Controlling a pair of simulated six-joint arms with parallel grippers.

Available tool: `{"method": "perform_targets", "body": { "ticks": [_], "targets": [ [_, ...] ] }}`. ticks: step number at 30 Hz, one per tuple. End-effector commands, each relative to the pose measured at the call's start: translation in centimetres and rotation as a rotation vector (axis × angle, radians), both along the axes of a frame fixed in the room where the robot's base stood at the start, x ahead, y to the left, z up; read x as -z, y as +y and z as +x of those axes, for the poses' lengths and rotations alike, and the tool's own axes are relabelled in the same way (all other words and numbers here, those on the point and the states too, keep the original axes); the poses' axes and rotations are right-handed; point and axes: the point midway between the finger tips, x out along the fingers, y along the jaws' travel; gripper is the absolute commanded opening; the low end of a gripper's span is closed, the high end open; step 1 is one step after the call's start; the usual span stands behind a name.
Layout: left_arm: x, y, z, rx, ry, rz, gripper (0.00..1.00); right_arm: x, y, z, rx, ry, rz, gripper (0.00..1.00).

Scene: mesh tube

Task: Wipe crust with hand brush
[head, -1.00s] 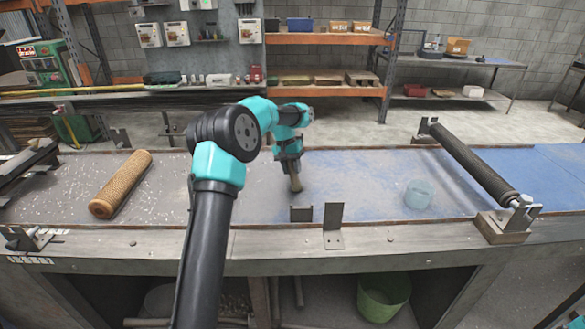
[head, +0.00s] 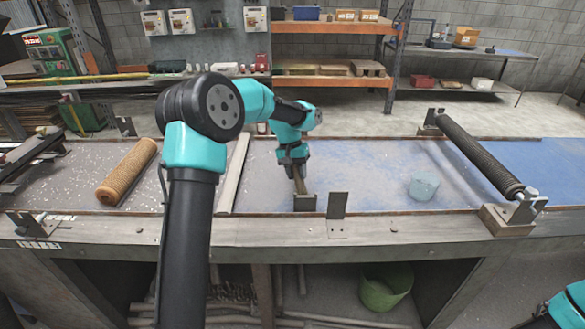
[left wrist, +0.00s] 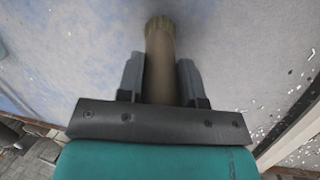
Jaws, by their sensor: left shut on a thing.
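My left gripper (head: 298,168) is shut on the brown handle of the hand brush (head: 300,184), low over the middle of the bench bed near its front rail. In the left wrist view the brush (left wrist: 160,62) points away between the two fingers, and its end is over the blue-grey surface. The bristles cannot be made out clearly. Pale, dusty crust (head: 345,172) covers the blue part of the bed around the brush. Small white flecks (left wrist: 296,92) also show at the right in the left wrist view. My right gripper is out of view.
A tan mesh tube (head: 127,171) lies on the left of the bed. A pale bar (head: 235,172) crosses it beside my left arm. A light blue lump (head: 424,187) lies right of the brush. A dark roller (head: 476,153) is at the right. An upright metal bracket (head: 337,213) stands at the front rail.

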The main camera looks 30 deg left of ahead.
Motion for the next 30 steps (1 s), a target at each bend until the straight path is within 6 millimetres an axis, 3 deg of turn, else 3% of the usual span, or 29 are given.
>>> {"method": "perform_targets", "body": {
  "ticks": [7,10,30],
  "targets": [
    [0.0,-2.0,-1.5,0.015,0.001,0.000,0.10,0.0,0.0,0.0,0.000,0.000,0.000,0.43],
    [-1.8,-1.7,-1.4,0.010,-0.006,0.001,0.10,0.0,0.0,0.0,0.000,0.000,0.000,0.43],
    [-7.6,-0.6,-2.0,-0.008,-0.002,0.001,0.10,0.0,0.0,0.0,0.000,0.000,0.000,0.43]
  ]
}}
